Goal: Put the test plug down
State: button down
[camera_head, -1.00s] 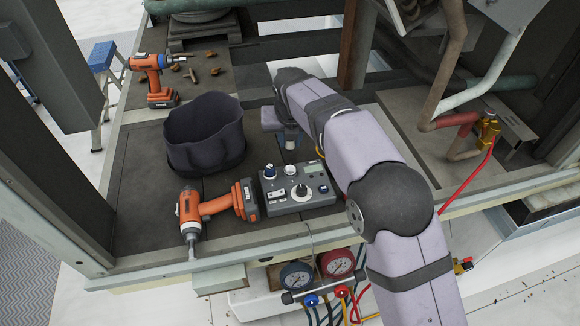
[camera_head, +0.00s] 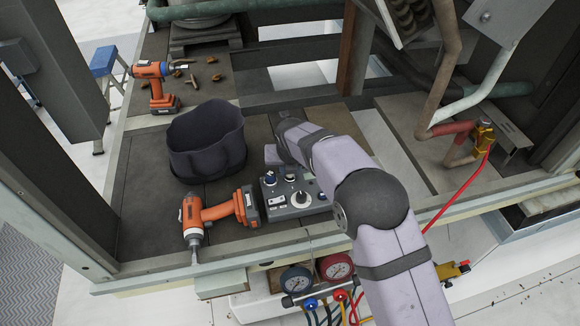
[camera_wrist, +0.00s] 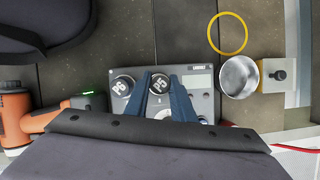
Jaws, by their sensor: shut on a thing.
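In the wrist view my gripper (camera_wrist: 161,76) has two blue fingers closed around a round, dark-rimmed plug (camera_wrist: 160,86) with a pale cap marked P5, which I take as the test plug. It is over the grey control box (camera_wrist: 203,79); I cannot tell whether it touches the box top. A similar round cap marked P6 (camera_wrist: 122,86) is just left of it on the box. In the head view the box (camera_head: 302,206) sits near the deck's front edge. My gripper is low over its back edge there, with the fingertips and plug largely hidden.
An orange drill (camera_head: 216,210) lies left of the box, and a dark bag (camera_head: 206,141) stands behind it. Another drill (camera_head: 156,86) is farther back. In the wrist view a yellow ring (camera_wrist: 229,33) and a metal cup (camera_wrist: 239,76) lie right of the box.

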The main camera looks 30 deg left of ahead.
jog(key=shift+s+d+f, duration=0.1)
jog(key=shift+f, duration=0.35)
jog(key=shift+s+d+f, duration=0.1)
jog(key=shift+f, duration=0.1)
jog(key=c, duration=1.5)
grip_release()
jog(key=shift+s+f, duration=0.1)
jog(key=shift+f, duration=0.05)
jog(key=shift+d, duration=0.2)
jog(key=shift+w+a+r, duration=0.15)
jog(key=shift+w+r, duration=0.1)
jog(key=shift+r, duration=0.4)
jog(key=shift+r+b, duration=0.35)
jog(key=b+v, duration=0.1)
jog(key=v, duration=0.4)
jog(key=b+v, duration=0.1)
jog(key=v, duration=0.5)
jog(key=shift+s+a+r+b, duration=0.1)
jog(key=shift+a+r+b, duration=0.05)
jog(key=shift+r+b, duration=0.2)
